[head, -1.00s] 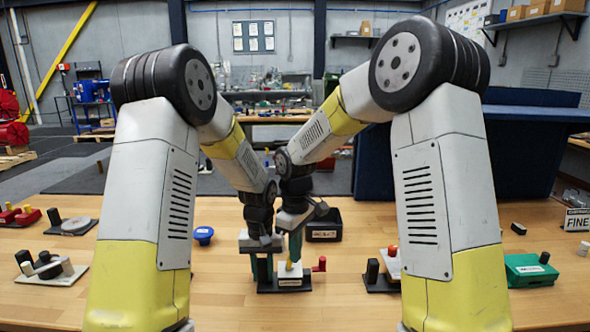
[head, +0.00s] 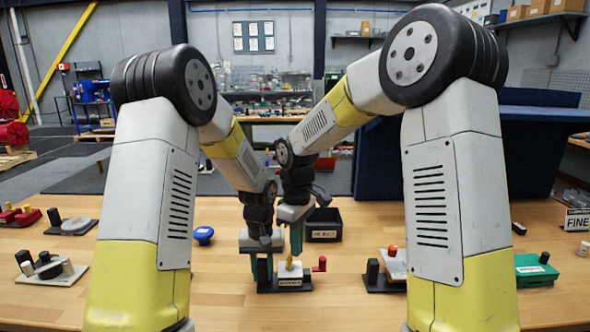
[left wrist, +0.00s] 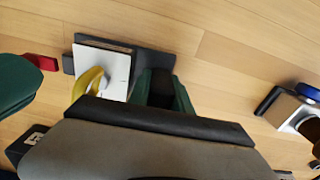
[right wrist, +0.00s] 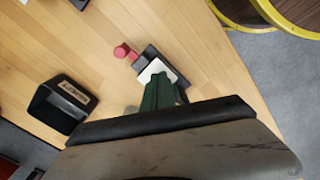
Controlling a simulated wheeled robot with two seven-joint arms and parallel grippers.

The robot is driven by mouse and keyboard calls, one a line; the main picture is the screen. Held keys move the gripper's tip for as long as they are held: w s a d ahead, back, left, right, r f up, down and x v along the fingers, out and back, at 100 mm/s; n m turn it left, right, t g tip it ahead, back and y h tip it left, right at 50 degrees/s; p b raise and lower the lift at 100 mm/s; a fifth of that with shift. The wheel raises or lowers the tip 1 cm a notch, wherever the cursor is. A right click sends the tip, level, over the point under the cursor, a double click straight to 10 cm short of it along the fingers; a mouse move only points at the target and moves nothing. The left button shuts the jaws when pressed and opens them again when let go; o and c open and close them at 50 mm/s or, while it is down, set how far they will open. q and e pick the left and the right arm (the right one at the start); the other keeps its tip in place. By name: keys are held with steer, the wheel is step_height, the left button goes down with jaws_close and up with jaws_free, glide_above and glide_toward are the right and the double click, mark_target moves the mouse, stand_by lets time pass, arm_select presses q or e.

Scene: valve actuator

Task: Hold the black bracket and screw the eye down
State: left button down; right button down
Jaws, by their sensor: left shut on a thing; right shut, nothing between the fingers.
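The yellow eye (head: 289,263) stands on the white block (head: 290,282) of a small fixture on the table. In the left wrist view the eye (left wrist: 89,82) looks like a curved yellow loop on the white block (left wrist: 115,67). My left gripper (head: 264,270) is shut on the black bracket (left wrist: 160,86), beside the white block. My right gripper (head: 296,248) is shut and empty, just above the eye and apart from it. In the right wrist view, its green fingers (right wrist: 159,92) hide the eye and cover part of the white block (right wrist: 151,70).
A blue knob (head: 203,235) is to the left, and a black-based fixture (head: 382,283) with a red-topped post is to the right. Bare table lies in front.

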step_height(320, 180, up, 4)
steer(key=shift+f, duration=0.25)
steer(key=shift+w+d+f, duration=0.3)
steer(key=shift+w+f, duration=0.05)
steer(key=shift+f, duration=0.65)
steer(key=shift+w+d+f, duration=0.25)
steer(key=shift+w+f, duration=0.15)
steer(key=shift+f, duration=0.65)
steer(key=shift+w+d+f, duration=0.3)
steer(key=shift+w+f, duration=0.05)
steer(key=shift+f, duration=0.65)
steer(key=shift+a, duration=0.65)
steer(key=shift+s, duration=0.3)
steer(key=shift+s+a, duration=0.35)
steer(key=shift+s, duration=0.05)
